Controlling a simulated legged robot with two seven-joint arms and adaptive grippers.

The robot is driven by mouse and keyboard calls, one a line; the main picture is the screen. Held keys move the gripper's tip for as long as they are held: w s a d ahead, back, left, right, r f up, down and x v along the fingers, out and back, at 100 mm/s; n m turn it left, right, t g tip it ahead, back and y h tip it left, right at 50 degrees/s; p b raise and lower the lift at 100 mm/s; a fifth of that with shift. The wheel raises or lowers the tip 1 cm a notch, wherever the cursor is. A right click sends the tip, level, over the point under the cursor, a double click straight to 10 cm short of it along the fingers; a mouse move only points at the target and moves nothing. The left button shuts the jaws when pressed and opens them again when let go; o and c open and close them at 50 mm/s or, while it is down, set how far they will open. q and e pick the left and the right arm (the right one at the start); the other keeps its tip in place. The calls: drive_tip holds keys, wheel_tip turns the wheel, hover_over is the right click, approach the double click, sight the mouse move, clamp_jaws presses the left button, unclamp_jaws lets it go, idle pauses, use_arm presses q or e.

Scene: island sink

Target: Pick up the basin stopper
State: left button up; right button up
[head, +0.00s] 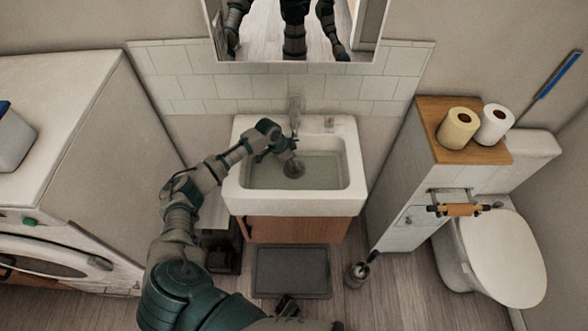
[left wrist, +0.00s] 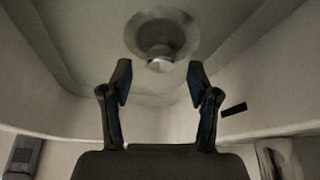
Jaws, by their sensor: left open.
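In the head view the drain area (head: 293,169) is a small dark round spot on the bottom of the white sink (head: 290,207), which looks filled with water. My left gripper (left wrist: 160,85) is open and empty, its two fingers spread on either side below the stopper in the picture. In the head view my left gripper (head: 284,150) hangs over the basin, just above the drain.
A faucet (head: 295,112) rises at the back of the sink, close to my left gripper. A washing machine (head: 75,150) stands left. A cabinet with toilet rolls (head: 458,128) and a toilet (head: 500,255) stand right. A mat (head: 291,271) lies before the sink.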

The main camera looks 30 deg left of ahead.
use_arm(q)
drive_tip(key=shift+w+d+f, duration=0.2)
drive_tip(key=shift+d+f, duration=0.15)
drive_tip(key=shift+f, duration=0.2)
drive_tip(key=shift+w+d+f, duration=0.2)
drive_tip(key=shift+d+f, duration=0.1)
drive_tip(key=shift+f, duration=0.25)
drive_tip(key=shift+a, duration=0.5)
drive_tip(key=shift+s+a+f, duration=0.1)
drive_tip(key=shift+a+f, duration=0.1)
drive_tip(key=shift+a, duration=0.15)
drive_tip(key=c, duration=0.8)
clamp_jaws()
drive_tip(key=shift+d+r, duration=0.25)
drive_tip(key=shift+d, duration=0.3)
